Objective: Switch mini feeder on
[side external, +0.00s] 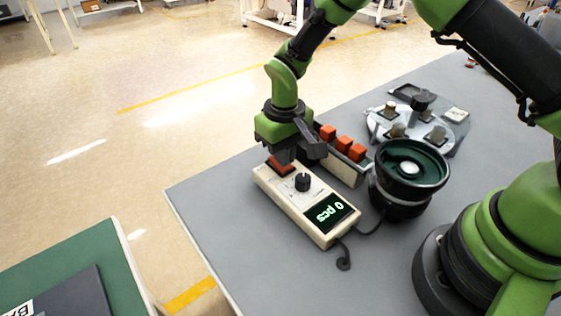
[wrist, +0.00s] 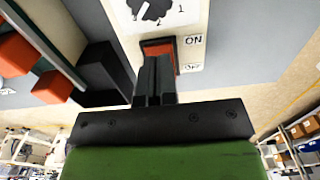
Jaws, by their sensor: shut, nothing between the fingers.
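The mini feeder's control box (side external: 275,199) is a cream box on the grey table, with a red rocker switch, a black knob (side external: 303,182) and a display (side external: 331,214) reading "0 pcs". The red switch (wrist: 158,47) shows in the wrist view with "ON" and "OFF" labels beside it. My gripper (side external: 285,160) is shut and empty, pointing down at the switch. In the wrist view its fingertips (wrist: 156,60) overlap the switch at the end by the OFF label. I cannot tell whether they touch it. The green-lined bowl feeder (side external: 412,165) stands right of the box.
A rail with orange blocks (side external: 343,143) lies between the box and the bowl, close to my gripper. A grey fixture with several posts (side external: 415,128) stands behind the bowl. A cable (side external: 343,255) curls off the box. The front of the table is clear.

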